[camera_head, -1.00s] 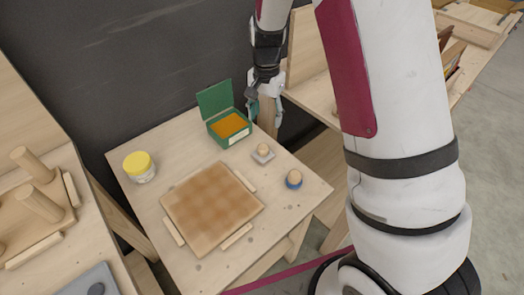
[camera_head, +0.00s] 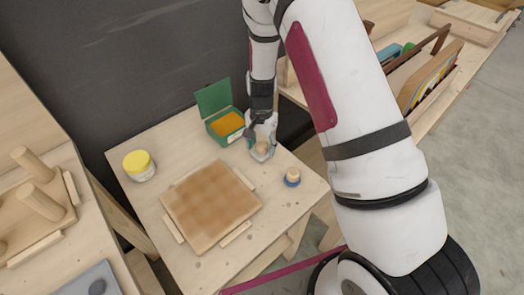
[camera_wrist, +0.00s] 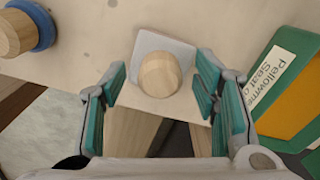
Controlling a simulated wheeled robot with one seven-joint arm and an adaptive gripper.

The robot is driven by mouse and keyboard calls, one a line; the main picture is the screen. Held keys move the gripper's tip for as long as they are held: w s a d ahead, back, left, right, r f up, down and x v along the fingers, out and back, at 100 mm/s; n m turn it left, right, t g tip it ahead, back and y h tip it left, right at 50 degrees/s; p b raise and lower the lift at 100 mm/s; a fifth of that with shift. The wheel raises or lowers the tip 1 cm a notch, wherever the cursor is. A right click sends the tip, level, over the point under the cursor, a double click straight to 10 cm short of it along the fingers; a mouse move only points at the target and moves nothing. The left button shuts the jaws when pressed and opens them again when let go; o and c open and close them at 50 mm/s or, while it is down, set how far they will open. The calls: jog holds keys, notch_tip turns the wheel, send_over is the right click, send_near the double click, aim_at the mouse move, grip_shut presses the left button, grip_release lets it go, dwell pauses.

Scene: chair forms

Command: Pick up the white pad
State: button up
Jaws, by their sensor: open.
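The white pad (camera_wrist: 181,48) is a small pale square with a round wooden knob (camera_wrist: 160,74) on top. In the head view the pad (camera_head: 258,157) lies near the table's right back edge, just in front of the green box. My gripper (camera_head: 262,134) is over it, pointing down. In the wrist view the teal fingers of my gripper (camera_wrist: 160,98) are open, one on each side, with the knob between and slightly ahead of them. The fingers appear empty. Contact with the pad cannot be told.
An open green box (camera_head: 213,133) with orange contents stands close to my gripper. A blue pad with a wooden knob (camera_head: 292,178) lies to the right. A brown checked board (camera_head: 210,205) fills the table's middle.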

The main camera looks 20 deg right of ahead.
aim_at(261, 145)
jog(key=shift+f, duration=0.25)
grip_shut()
jog(key=shift+r, duration=0.1)
notch_tip(261, 145, up, 10)
jog(key=shift+f, duration=0.1)
dwell(0.4)
jog(key=c, duration=0.7)
grip_release()
jog(key=c, duration=0.4)
